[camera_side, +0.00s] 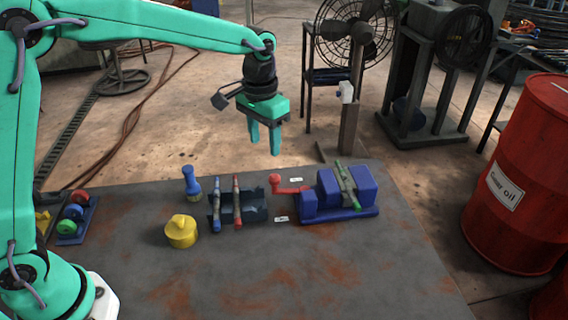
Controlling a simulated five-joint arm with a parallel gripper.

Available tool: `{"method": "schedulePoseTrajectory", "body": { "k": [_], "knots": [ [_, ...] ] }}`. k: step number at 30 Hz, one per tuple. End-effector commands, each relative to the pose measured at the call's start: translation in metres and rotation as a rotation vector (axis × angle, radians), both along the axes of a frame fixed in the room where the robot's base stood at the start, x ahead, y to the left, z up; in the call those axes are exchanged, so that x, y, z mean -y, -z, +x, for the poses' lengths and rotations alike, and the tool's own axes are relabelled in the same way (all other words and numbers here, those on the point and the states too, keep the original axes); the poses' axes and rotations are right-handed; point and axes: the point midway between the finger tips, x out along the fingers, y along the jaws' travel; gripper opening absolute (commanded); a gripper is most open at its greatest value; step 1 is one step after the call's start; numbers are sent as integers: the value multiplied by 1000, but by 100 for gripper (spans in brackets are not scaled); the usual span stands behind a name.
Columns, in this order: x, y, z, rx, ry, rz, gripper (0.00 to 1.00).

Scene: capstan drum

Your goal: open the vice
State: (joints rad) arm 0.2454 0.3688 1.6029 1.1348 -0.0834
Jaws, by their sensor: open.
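The blue vice (307,204) stands on the grey table's right part. A red crank with a ball knob (275,180) sticks out from its left end. A rod with green ends (347,184) lies across the vice between its blue blocks; whether the blocks clamp it I cannot tell. My gripper (264,149) hangs in the air with its two teal fingers pointing down, apart and empty. In the picture it is above the red knob and touches nothing.
A dark rack (257,215) holds a blue-ended rod (217,204) and a red-ended rod (237,202). A yellow lidded pot (181,232) and a blue bottle (192,183) stand left of it. The table's front (310,275) is clear. A red drum (525,180) stands right of the table.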

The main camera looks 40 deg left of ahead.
Motion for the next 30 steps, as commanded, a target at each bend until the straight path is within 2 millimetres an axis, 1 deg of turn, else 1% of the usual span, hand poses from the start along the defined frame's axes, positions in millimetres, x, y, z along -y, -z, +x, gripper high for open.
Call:
{"method": "schedulePoseTrajectory", "body": {
  "k": [1,6,15,20,26,30],
  "knots": [
    [5,7,5,-13,5,3,48],
    [13,18,13,-31,12,8,48],
    [14,21,14,-35,13,9,48],
    [14,29,14,-36,13,9,48],
    [13,49,14,-37,13,10,48],
    [13,67,13,-38,13,10,48]
  ]
}}
